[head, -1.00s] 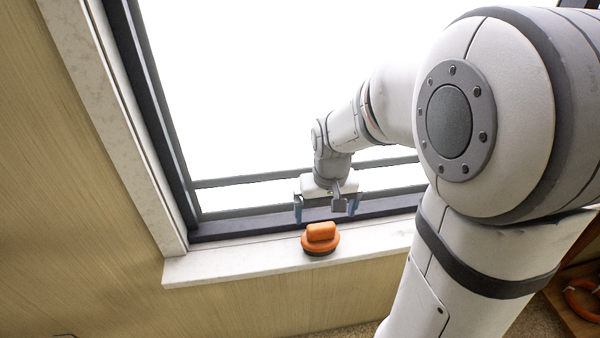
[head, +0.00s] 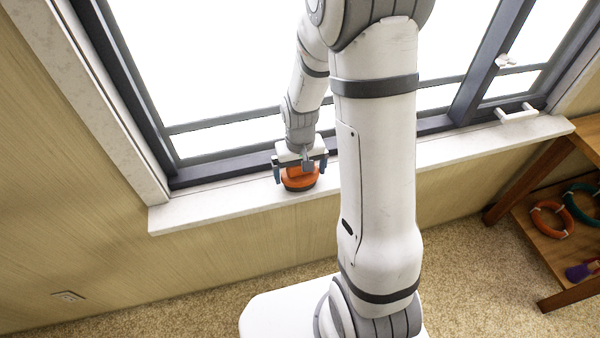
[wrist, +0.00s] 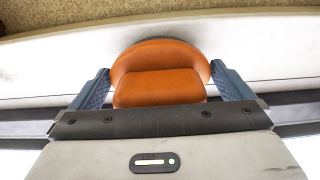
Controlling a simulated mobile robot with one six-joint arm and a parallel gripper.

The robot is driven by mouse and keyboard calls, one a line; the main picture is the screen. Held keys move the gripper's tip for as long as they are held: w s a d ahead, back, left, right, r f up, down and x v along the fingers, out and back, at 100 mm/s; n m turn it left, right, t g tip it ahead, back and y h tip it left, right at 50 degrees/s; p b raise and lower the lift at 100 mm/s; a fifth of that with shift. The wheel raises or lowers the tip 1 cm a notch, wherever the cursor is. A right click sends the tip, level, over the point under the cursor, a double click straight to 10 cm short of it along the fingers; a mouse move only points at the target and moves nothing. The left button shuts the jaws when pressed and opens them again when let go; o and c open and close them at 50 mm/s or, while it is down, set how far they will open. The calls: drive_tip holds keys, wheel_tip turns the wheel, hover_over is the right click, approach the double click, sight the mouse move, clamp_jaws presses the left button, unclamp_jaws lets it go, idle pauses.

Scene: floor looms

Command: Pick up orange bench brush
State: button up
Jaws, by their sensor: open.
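The orange bench brush (head: 299,181) sits on the white window sill, with a rounded orange body and a dark underside. In the wrist view the brush (wrist: 160,72) shows its raised orange grip between the two blue fingers. My gripper (head: 300,172) is directly over the brush, its fingers down on either side of it. In the wrist view my gripper (wrist: 160,90) is open, one finger left and one right of the grip. Whether either finger touches the brush cannot be told. The gripper body hides part of the brush's top.
The window's dark frame (head: 225,175) runs close behind the brush. The sill (head: 400,170) is clear to the right up to a white window handle (head: 515,113). A wooden shelf (head: 570,225) with coloured rings stands at the right.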

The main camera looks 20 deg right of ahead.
drive_tip(key=shift+f, duration=0.15)
drive_tip(key=c, duration=1.1)
wheel_tip(320, 180, up, 10)
drive_tip(key=shift+r, duration=0.1)
